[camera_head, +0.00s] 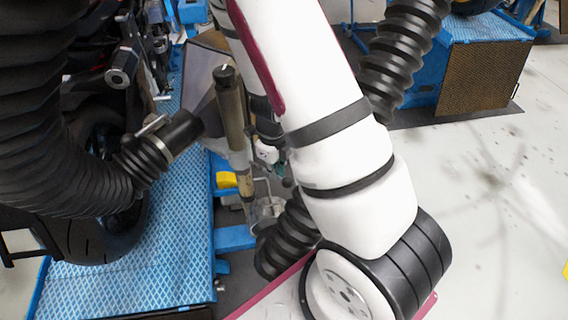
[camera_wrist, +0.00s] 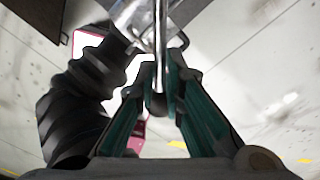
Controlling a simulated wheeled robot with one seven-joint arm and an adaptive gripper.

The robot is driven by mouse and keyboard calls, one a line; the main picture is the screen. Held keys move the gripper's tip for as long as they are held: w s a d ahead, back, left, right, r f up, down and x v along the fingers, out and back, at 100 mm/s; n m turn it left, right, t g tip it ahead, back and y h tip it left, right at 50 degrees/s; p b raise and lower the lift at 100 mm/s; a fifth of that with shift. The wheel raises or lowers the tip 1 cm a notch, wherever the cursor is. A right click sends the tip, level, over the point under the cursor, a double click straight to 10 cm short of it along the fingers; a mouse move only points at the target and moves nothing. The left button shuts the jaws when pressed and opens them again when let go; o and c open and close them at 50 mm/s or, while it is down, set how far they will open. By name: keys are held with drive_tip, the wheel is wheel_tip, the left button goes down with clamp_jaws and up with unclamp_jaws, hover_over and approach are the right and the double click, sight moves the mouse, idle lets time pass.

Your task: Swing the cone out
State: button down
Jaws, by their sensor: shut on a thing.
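My gripper (camera_wrist: 160,88) has teal-lined fingers and is shut on a thin metal bar (camera_wrist: 161,40), which runs up out of the wrist view. In the head view my arm hides most of the gripper; only a small teal part shows beside the arm. A pale, see-through piece (camera_head: 268,208) sits by the end of a black corrugated hose (camera_head: 287,238). It may be the cone, but its shape is not clear. The same hose seems to show in the wrist view (camera_wrist: 75,110), left of my fingers.
A brown-grey upright post (camera_head: 233,125) stands close left of my arm. A thick black hose with a nozzle (camera_head: 160,145) hangs over the motorcycle's tyre (camera_head: 95,225) and blue lift (camera_head: 150,285). A blue bench (camera_head: 450,75) is behind. The right floor is clear.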

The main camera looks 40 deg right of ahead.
drive_tip(key=shift+s+a+m, duration=0.25)
drive_tip(key=shift+a+m, duration=0.35)
drive_tip(key=shift+a, duration=0.15)
drive_tip(key=c, duration=1.7)
unclamp_jaws()
wheel_tip(320, 180, up, 12)
drive_tip(key=shift+a, duration=0.1)
